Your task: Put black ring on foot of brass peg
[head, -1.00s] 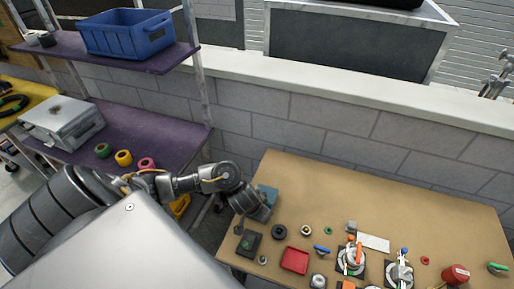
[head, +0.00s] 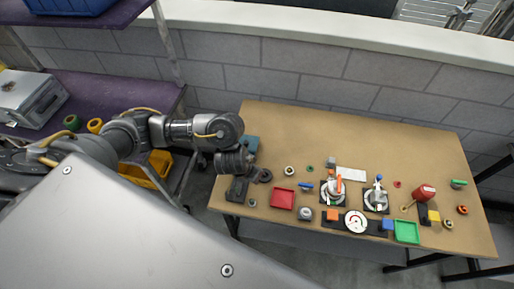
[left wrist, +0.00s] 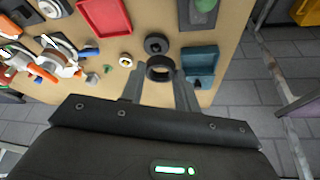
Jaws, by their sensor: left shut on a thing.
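My left gripper (left wrist: 160,88) is shut on a black ring (left wrist: 160,68), held between its fingertips in the left wrist view. In the head view the left gripper (head: 250,172) is low over the table's left end, with the held ring mostly hidden. Another black round piece (left wrist: 156,44) with a central hole or hub lies just beyond the held ring; it shows in the head view too (head: 265,176). A small cream-and-brass round piece (left wrist: 126,60) stands nearby, also in the head view (head: 289,171). I cannot tell which piece is the brass peg. My right gripper is not in view.
A teal box (left wrist: 200,60) is close to the right finger in the left wrist view. A red tray (head: 282,199), a black block (head: 237,189) and several fixtures stand on the brown table (head: 300,125). The table's back strip is clear.

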